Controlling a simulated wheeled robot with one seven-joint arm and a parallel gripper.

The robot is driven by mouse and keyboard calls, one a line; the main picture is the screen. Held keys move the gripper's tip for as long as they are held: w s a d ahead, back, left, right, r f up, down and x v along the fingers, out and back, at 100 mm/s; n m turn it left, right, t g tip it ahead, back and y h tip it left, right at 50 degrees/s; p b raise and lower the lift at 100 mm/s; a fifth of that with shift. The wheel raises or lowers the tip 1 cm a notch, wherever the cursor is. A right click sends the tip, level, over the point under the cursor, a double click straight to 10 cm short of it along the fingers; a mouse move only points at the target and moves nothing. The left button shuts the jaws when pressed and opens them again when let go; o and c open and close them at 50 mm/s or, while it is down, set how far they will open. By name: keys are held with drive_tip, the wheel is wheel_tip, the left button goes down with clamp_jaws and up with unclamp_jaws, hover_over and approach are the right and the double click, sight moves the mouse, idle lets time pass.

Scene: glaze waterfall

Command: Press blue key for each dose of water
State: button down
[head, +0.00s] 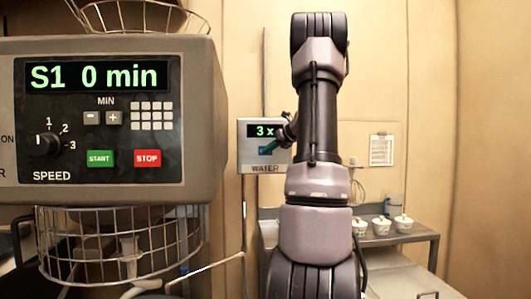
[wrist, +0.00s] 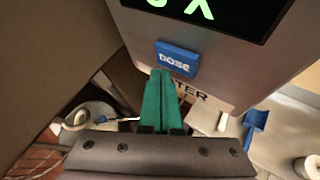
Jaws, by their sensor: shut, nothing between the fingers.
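The water unit (head: 244,158) is a grey box on the wall, with "WATER" under its front. Its display (head: 264,131) reads "3 x" in green. In the wrist view the blue key (wrist: 177,59), marked "DOSE", sits below the display's lower edge (wrist: 215,12). My gripper (wrist: 160,73) has teal fingers, shut together and empty. In the wrist view their tips lie at the key's lower left edge; I cannot tell whether they touch it. In the head view my gripper (head: 268,149) is small in front of the unit, and the key cannot be made out clearly.
A large mixer (head: 210,120) with a wire guard fills the left; its panel reads "S1 0 min". A metal table (head: 418,236) at the right holds several white tubs (head: 381,226). A blue scoop (wrist: 256,122) shows at the right of the wrist view.

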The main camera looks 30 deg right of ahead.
drive_tip(key=shift+w, duration=0.1)
idle(0.3)
drive_tip(key=shift+w+d, duration=0.2)
drive_tip(key=shift+w, duration=0.1)
drive_tip(key=shift+w+d, duration=0.2)
drive_tip(key=shift+w, duration=0.25)
idle(0.8)
drive_tip(key=shift+s, duration=0.1)
drive_tip(key=shift+s+a, duration=0.4)
drive_tip(key=shift+s, duration=0.35)
drive_tip(key=s, duration=0.1)
drive_tip(key=s+a, duration=0.1)
drive_tip(key=s, duration=0.1)
drive_tip(key=s+a, duration=0.1)
drive_tip(key=shift+s+a, duration=0.1)
drive_tip(key=shift+s, duration=0.15)
drive_tip(key=shift+s, duration=0.1)
idle(2.8)
